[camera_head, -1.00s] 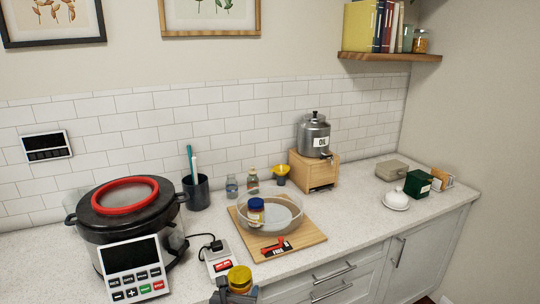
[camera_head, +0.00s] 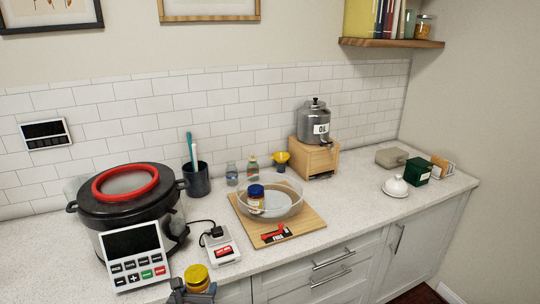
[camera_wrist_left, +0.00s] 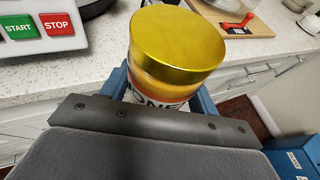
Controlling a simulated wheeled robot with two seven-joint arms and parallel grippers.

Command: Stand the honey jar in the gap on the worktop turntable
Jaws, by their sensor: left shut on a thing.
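The honey jar (camera_head: 196,278) has a gold lid and sits in my left gripper (camera_head: 192,291) at the bottom of the head view, in front of the worktop edge. In the left wrist view the jar (camera_wrist_left: 178,45) is upright between the blue fingers, its label partly hidden. The turntable (camera_head: 298,207) is a round, clear-walled tray on a wooden board, behind and to the right of the gripper. A blue-lidded jar (camera_head: 256,203) stands at its left side; bare floor shows to the right of that jar. My right gripper is not in view.
A red lever (camera_head: 274,233) is on the board's front. A scale-like box (camera_head: 223,248) with a cable lies left of the board. A large cooker (camera_head: 125,205) and its button panel (camera_head: 134,257) stand left. Small bottles and an oil dispenser (camera_head: 313,122) stand behind.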

